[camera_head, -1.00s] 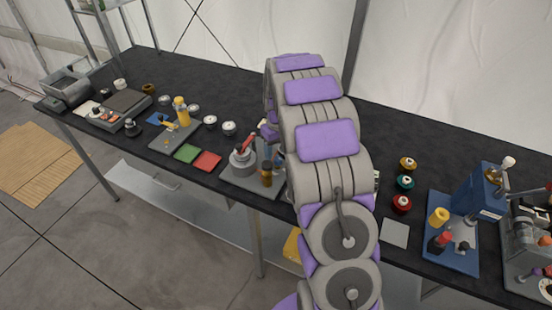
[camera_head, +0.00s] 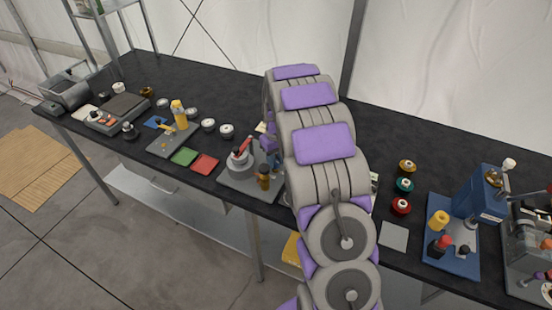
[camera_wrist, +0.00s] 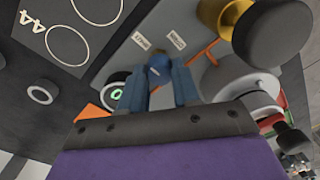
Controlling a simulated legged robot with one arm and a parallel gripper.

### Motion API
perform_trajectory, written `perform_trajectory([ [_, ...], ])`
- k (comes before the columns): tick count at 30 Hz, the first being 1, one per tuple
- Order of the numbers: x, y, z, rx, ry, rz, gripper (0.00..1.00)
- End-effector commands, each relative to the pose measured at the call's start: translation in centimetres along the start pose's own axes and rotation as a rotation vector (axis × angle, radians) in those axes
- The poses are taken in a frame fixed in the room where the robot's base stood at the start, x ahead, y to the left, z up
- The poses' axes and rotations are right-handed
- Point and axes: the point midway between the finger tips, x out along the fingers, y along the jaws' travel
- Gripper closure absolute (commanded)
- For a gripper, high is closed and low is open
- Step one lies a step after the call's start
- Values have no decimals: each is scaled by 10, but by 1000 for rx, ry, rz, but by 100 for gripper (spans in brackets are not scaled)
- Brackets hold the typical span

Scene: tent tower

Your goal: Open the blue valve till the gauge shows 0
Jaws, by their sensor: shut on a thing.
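In the wrist view, my gripper (camera_wrist: 160,80) has its two blue-grey fingers closed around a small blue part, which looks like the blue valve (camera_wrist: 157,68). Two small white labels (camera_wrist: 176,40) sit on the grey plate (camera_wrist: 185,18) just beyond the fingertips; their lettering is too small to read surely. The fingers hide most of the valve. In the head view, my arm hides the gripper and the valve.
A grey base plate (camera_head: 228,182) carries a round grey device with a red lever (camera_head: 243,148) and a brown cylinder (camera_head: 264,178), close left of my arm. A gold cylinder with a black knob (camera_wrist: 275,32) is near the fingers. A blue vise-like station (camera_head: 478,195) stands right.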

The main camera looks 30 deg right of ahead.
Motion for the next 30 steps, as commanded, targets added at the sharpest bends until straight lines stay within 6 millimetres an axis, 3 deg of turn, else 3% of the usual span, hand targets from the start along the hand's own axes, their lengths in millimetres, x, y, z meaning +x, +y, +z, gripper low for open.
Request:
perform_trajectory([
  [6,0,2,0,0,0,4,100],
  [17,-2,2,0,73,4,4,100],
  [30,-6,2,0,431,20,3,100],
])
